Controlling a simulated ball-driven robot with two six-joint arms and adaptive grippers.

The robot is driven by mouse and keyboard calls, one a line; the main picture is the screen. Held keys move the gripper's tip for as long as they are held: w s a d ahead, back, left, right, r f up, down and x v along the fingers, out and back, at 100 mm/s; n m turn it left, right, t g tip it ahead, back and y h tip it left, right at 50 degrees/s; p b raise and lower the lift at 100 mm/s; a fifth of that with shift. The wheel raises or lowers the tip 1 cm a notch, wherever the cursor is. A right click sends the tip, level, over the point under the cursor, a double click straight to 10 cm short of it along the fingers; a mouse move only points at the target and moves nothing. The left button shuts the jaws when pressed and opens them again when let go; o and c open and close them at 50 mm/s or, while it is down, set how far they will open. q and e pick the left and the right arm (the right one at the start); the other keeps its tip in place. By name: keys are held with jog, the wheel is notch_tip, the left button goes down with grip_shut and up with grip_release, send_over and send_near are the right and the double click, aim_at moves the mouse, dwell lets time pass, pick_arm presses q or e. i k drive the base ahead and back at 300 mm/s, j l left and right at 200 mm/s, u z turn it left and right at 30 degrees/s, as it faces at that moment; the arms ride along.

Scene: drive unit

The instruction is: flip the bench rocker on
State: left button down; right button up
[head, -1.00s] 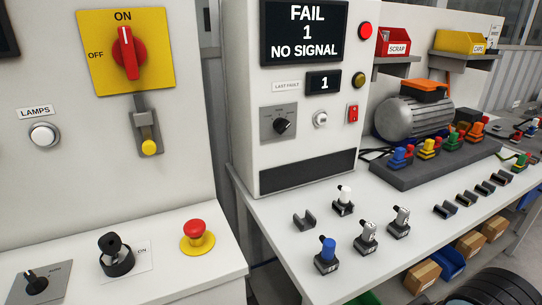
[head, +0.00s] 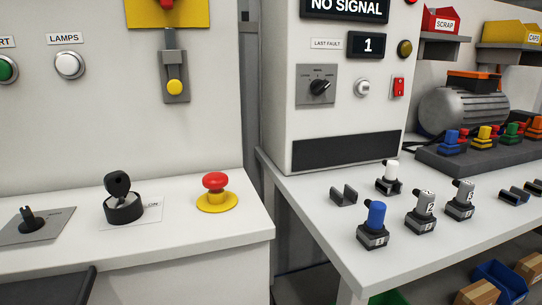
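A small red rocker switch (head: 398,87) sits on the front of the white test cabinet (head: 285,125), right of a round white button (head: 362,88). The cabinet stands on the white bench (head: 320,228). The rocker's marking is too small to read, so I cannot tell which way it is tipped. Neither of my grippers shows in the head view.
A dark selector knob (head: 319,87) is left of the rocker. Numbered plugs, one blue (head: 376,215), stand on the bench below. A red mushroom button (head: 215,182) is on the left console. A dark shape (head: 50,287) fills the lower left corner.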

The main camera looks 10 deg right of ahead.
aim_at(399, 85)
jog(key=l+u, duration=0.1)
jog(key=l, duration=0.5)
jog(key=l+u, duration=0.1)
jog(key=l, duration=0.5)
jog(key=l+u, duration=0.1)
jog(key=l, duration=1.1)
jog(key=k+l+u, duration=0.15)
jog(key=l, duration=0.45)
jog(key=l+u, duration=0.1)
jog(key=l, duration=0.5)
jog(key=k+l+u, duration=0.1)
jog(key=l, duration=0.5)
